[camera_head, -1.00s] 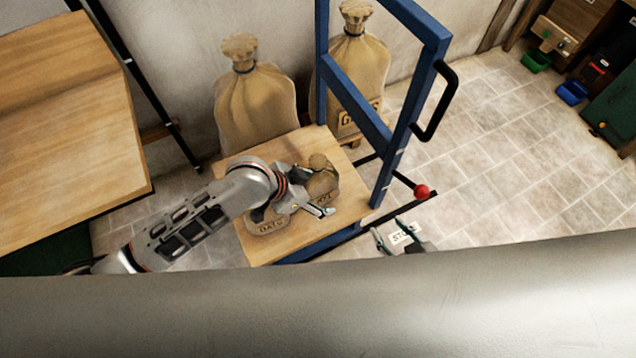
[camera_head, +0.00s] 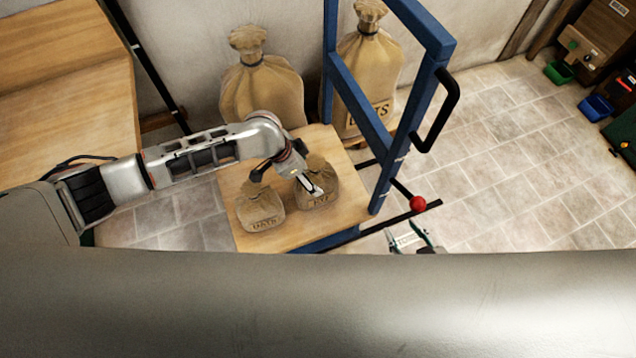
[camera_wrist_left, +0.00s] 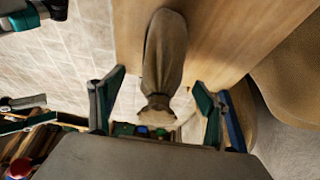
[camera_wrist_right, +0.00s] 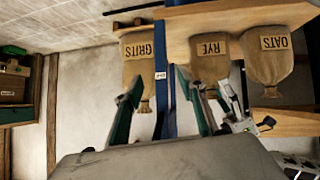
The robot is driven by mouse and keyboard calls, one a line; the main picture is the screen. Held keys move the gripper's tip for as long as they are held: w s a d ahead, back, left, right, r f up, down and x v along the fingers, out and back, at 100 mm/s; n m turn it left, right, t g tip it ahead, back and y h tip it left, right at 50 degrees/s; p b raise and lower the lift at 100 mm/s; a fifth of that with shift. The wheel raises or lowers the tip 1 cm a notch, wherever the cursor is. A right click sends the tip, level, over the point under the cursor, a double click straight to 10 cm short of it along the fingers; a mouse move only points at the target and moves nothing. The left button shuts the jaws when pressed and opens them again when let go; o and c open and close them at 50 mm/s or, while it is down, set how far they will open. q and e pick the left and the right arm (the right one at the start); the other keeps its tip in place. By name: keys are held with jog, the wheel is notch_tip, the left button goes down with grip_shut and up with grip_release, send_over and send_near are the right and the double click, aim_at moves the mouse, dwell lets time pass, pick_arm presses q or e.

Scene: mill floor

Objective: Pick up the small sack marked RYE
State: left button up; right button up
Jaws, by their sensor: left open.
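The small brown sack marked RYE (camera_head: 318,185) stands upright on a wooden platform, right of a small sack marked OATS (camera_head: 262,210). My left gripper (camera_head: 288,180) is open at the RYE sack, from its back left in the head view. In the left wrist view, a brown sack (camera_wrist_left: 165,55) lies between the spread fingers (camera_wrist_left: 160,88); its label is hidden. The right wrist view shows the RYE label (camera_wrist_right: 211,48) and the left gripper's fingers near that sack's neck. My right gripper (camera_head: 410,238) is open and empty, lower right of the platform.
The platform (camera_head: 238,178) belongs to a trolley with a blue frame (camera_head: 400,165) and black handle. Two large sacks stand behind it: one unmarked to my view (camera_head: 262,90), one marked GRITS (camera_head: 368,70). A wooden table (camera_head: 70,100) is at left. Floor at right is clear.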

pick_arm(q)
jog(key=shift+d+f, duration=0.2)
jog(key=shift+f, duration=0.35)
jog(key=b+x, duration=0.1)
jog(key=x, duration=0.2)
jog(key=shift+w+d+f+b, duration=0.2)
jog(key=shift+w+f+b, duration=0.05)
jog(key=shift+b, duration=0.15)
jog(key=shift+w+d+f, duration=0.1)
jog(key=shift+d+f, duration=0.05)
jog(key=shift+f, duration=0.25)
jog(key=shift+w+d, duration=0.1)
jog(key=c, duration=2.1)
jog(key=shift+w+r, duration=0.1)
jog(key=shift+r, duration=0.15)
jog(key=shift+c, duration=0.3)
